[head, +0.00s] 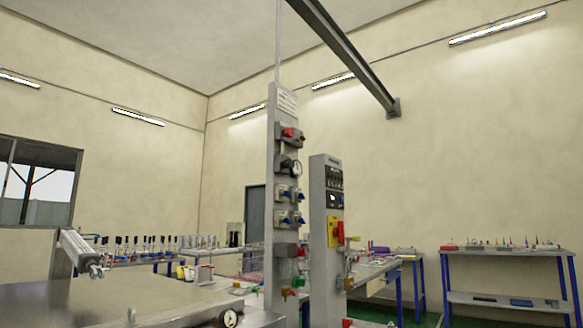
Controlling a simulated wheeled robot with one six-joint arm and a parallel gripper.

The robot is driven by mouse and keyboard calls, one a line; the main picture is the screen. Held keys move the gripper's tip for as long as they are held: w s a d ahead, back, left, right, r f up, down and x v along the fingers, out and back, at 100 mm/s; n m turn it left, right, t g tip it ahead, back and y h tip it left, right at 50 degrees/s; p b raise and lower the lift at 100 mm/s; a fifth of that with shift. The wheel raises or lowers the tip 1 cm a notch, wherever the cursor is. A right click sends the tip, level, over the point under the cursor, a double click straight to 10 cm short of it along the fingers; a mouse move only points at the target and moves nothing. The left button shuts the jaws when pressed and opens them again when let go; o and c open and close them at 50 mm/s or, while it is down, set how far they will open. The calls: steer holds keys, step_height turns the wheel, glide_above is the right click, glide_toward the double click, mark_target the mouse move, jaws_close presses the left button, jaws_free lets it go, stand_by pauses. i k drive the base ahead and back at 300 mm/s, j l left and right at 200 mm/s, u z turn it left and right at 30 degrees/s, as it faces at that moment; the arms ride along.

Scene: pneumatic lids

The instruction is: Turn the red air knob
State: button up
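A tall grey post (283,210) stands near the middle of the head view and carries air fittings. A small red knob (289,132) sits near its top, above a round gauge (296,168). Blue-handled valves (284,193) sit in rows below the gauge. Another small red part (301,252) shows lower on the post. A red switch handle (340,232) sits on a yellow plate of the shorter grey control box to the right. I cannot tell for sure which red part is the air knob, or how it is turned. My gripper is not in view.
Blue-legged tables (510,252) with small items stand at the right. Some floor shows between the tables.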

mark_target(289, 132)
steer(key=i+u, duration=0.1)
steer(key=i, duration=0.5)
steer(key=i+l+u, duration=0.15)
steer(key=i, duration=0.45)
steer(key=i+l+u, duration=0.1)
steer(key=i, duration=0.5)
steer(key=i+l+u, duration=0.15)
steer(key=k+j, duration=0.05)
